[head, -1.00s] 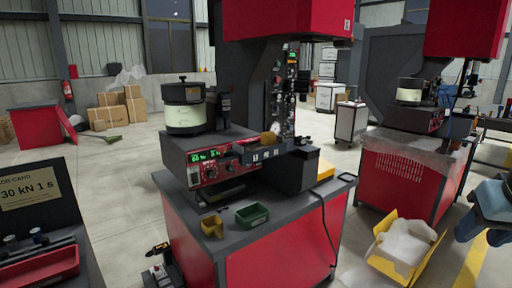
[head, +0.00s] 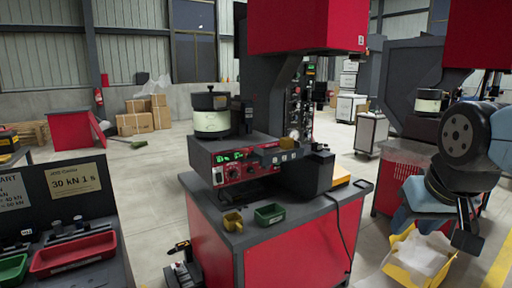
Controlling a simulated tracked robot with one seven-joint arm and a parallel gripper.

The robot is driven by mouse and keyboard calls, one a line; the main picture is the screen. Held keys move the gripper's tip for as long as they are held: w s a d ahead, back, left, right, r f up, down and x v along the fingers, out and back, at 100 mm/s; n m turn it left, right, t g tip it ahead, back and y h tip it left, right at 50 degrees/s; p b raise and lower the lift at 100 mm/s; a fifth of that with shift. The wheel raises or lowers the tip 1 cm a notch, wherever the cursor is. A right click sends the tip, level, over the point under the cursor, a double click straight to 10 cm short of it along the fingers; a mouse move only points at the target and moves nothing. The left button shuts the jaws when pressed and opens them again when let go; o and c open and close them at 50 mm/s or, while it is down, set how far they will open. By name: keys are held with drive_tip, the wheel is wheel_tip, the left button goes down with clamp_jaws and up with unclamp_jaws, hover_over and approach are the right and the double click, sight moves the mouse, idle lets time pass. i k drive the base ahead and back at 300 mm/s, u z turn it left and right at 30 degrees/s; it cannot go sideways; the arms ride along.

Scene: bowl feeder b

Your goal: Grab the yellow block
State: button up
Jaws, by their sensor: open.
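A small mustard-yellow block (head: 287,142) sits on the front ledge of the bowl feeder machine (head: 235,165), in the middle of the head view. A yellow open bin (head: 233,221) stands lower, on the dark bench top, beside a green bin (head: 270,214). My gripper (head: 467,236) is at the right, at the end of my raised arm, well apart from the block and the bench. It is open and looks empty, though its fingers are small and dark here.
The red bench (head: 298,245) carries the machine, under a red overhead housing (head: 305,25). A black box (head: 306,174) stands right of the block's ledge. A yellow crate (head: 420,262) lies on the floor at right.

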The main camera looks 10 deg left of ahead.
sight(286, 143)
drive_tip(key=u, duration=1.1)
drive_tip(key=i, duration=1)
